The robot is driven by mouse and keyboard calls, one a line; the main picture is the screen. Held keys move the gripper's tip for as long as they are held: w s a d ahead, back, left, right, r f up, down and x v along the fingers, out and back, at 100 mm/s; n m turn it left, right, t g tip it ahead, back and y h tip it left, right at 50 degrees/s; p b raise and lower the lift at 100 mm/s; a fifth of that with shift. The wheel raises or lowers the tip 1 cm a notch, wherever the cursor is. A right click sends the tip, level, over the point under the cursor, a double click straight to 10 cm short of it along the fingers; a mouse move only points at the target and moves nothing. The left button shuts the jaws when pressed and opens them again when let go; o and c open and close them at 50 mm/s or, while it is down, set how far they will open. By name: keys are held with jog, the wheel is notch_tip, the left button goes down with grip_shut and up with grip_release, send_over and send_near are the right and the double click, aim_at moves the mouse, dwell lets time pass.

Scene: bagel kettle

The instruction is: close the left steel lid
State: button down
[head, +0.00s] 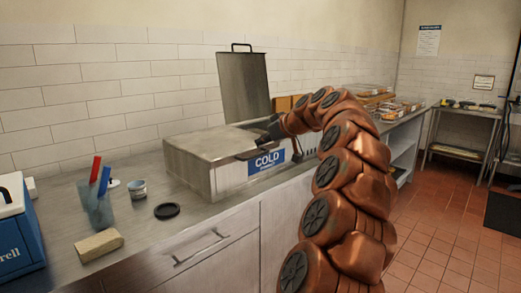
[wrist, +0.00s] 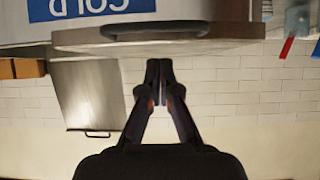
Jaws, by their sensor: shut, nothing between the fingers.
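The steel cold unit (head: 205,178) stands on the counter with a blue COLD label on its front. Its left steel lid (head: 195,143) lies flat or nearly flat over the left part; I cannot tell if a small gap remains. The front edge of this lid (wrist: 225,42) and its dark handle show in the upside-down wrist view. The right steel lid (head: 243,90) stands upright, handle at the top; it also shows in the wrist view (wrist: 90,95). My gripper (head: 262,137) is shut and empty, just above the left lid near its handle. Its fingertips (wrist: 158,65) appear close to the lid edge.
Left on the counter are a cup with red and blue handles (head: 97,207), a small tub (head: 137,190), a black disc (head: 167,211), a beige block (head: 99,245) and a blue cooler (head: 18,235). Food trays (head: 395,108) stand beyond my arm. A tiled wall is behind.

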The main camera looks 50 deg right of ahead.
jog(key=v, duration=1)
jog(key=shift+b, duration=0.3)
jog(key=shift+w+r, duration=0.1)
